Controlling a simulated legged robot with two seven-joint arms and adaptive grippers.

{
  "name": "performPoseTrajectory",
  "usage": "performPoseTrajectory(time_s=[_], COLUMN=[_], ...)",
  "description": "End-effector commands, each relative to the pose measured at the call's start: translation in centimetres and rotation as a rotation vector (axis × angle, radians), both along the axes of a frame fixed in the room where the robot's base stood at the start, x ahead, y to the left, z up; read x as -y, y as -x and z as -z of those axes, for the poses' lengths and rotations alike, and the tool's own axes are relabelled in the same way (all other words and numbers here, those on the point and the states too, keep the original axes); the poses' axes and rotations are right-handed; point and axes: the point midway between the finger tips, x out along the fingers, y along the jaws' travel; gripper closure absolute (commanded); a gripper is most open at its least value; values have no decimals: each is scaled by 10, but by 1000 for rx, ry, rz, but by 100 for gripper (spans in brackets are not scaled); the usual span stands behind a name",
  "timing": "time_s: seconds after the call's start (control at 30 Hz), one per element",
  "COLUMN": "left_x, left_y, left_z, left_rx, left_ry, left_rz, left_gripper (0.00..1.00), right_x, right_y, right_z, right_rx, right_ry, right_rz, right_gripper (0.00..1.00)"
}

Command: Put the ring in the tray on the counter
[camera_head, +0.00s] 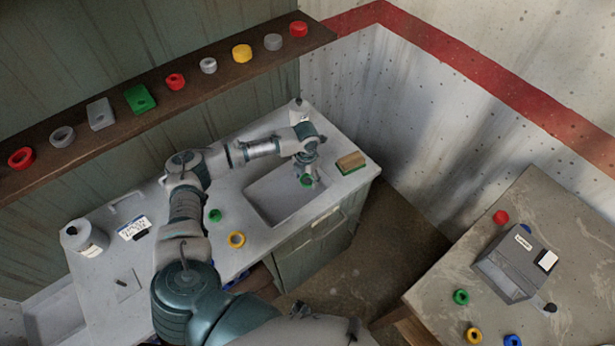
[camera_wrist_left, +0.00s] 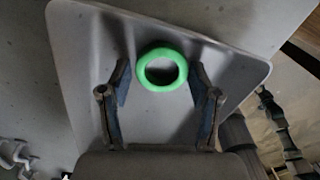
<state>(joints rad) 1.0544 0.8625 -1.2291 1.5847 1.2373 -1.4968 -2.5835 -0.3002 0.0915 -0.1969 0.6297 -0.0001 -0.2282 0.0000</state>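A grey rectangular tray (camera_head: 268,207), like a sunken basin, is in the white counter; its grey surface fills much of the left wrist view (camera_wrist_left: 90,50). My left gripper (camera_head: 308,176) points down at the tray's right end. A green ring (camera_head: 307,181) is at its fingertips. In the left wrist view the green ring (camera_wrist_left: 142,70) lies between the two fingertips, with a narrow gap on each side, so the gripper (camera_wrist_left: 160,77) looks open. I cannot tell whether the ring touches the tray floor. My right gripper is not in view.
Another green ring (camera_head: 215,216) and a yellow ring (camera_head: 236,240) lie left of the tray. A sponge-like block (camera_head: 351,162) and a white bottle (camera_head: 299,111) stand near it. A shelf (camera_head: 200,88) holds several coloured pieces. A side table (camera_head: 560,200) carries a grey box (camera_head: 515,262) and rings.

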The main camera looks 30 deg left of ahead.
Motion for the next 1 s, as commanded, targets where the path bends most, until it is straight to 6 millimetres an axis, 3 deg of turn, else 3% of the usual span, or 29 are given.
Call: performPoseTrajectory(time_s=[0.33,0.47,0.8,1.0], left_x=[1,2,0,0], left_y=[0,0,-1,-1], left_z=[-1,-12,-84,-115], left_rx=[0,1,4,2], left_ry=[-2,-2,0,0], left_rz=[0,0,0,-1], left_gripper=[20,20,20,20], right_x=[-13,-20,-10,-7], right_y=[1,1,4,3], right_z=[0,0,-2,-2], right_rx=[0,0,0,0], right_ry=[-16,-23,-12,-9], right_rz=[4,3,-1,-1], right_gripper=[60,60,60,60])
